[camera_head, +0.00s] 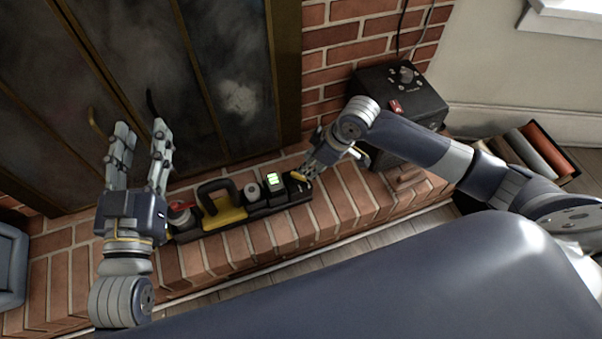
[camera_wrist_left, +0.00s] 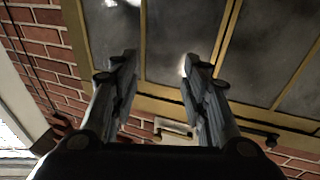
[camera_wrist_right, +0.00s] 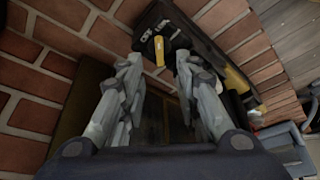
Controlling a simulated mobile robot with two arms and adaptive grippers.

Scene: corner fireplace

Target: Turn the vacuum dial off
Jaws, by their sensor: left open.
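A long black unit (camera_head: 283,199) lies on the brick hearth. A small yellow-and-black dial (camera_head: 298,176) sits at its right end. In the right wrist view the dial (camera_wrist_right: 158,50) shows beside white lettering that I cannot read surely. My right gripper (camera_head: 308,167) is at the dial. Its fingers (camera_wrist_right: 158,62) are apart, with the dial between or just beyond the tips; I cannot tell whether they touch it. My left gripper (camera_head: 141,130) is open and empty, left of the unit, in front of the dark fireplace doors (camera_wrist_left: 245,48).
The unit carries a yellow-based black handle (camera_head: 222,205), a grey roll (camera_head: 252,191) and a lit green display (camera_head: 274,181). A black box (camera_head: 385,112) with a knob and red switch stands behind my right arm. A blue-grey container (camera_head: 10,265) is at far left.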

